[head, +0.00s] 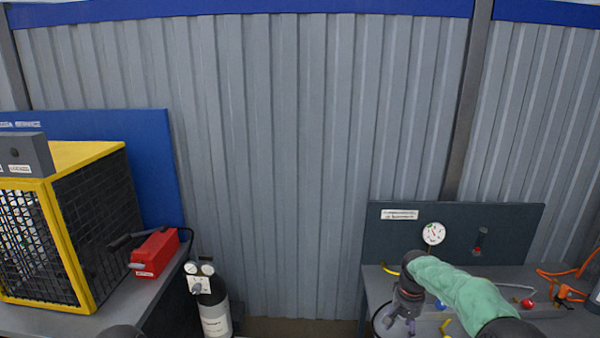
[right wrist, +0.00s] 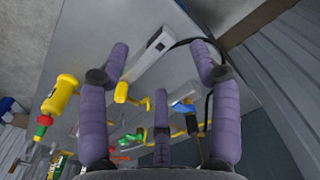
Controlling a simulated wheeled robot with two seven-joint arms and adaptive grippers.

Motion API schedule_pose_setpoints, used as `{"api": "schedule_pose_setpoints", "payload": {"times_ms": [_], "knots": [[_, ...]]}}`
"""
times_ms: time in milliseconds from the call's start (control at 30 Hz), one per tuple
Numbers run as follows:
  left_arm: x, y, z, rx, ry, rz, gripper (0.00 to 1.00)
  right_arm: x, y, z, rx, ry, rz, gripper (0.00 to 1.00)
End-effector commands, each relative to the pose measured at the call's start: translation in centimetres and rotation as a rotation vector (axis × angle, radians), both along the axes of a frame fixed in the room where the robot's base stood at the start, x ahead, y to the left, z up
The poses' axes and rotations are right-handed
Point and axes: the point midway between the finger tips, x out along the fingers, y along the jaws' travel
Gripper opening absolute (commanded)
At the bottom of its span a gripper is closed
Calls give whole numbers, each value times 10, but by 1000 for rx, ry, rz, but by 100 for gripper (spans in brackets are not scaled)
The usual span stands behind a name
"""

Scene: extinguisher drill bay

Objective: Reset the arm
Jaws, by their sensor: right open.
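My right arm, in a green sleeve, reaches in from the lower right of the head view, over the right bench. My right gripper (head: 399,322) hangs at its end near the left edge of that bench, with its purple fingers pointing down. In the right wrist view the purple fingers of the right gripper (right wrist: 162,95) are spread apart, with nothing held between them. My left gripper does not show in the head view.
The right bench (head: 372,285) carries a gauge (head: 433,233), an orange cable (head: 570,271) and small coloured parts. A cylinder with gauges (head: 215,318) stands beside the left bench (head: 140,297), which holds a yellow-framed cage (head: 88,225) and a red box (head: 156,252). Floor between is clear.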

Motion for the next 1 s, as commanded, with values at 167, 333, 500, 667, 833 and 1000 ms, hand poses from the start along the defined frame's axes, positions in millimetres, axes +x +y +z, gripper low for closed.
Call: {"api": "schedule_pose_setpoints", "payload": {"times_ms": [167, 333, 500, 667, 833, 1000], "knots": [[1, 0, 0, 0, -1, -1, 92, -6, 16, -31, 33, 0, 32, 63], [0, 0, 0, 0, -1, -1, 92, -17, 35, -65, 72, -4, 66, 63], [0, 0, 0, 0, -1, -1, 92, -36, 61, -109, 125, -8, 102, 63], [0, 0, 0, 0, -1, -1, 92, -75, 97, -165, 196, -12, 139, 63], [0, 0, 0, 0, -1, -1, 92, -139, 139, -222, 276, -24, 154, 63], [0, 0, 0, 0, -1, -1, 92, -215, 172, -258, 326, -32, 147, 63]]}}
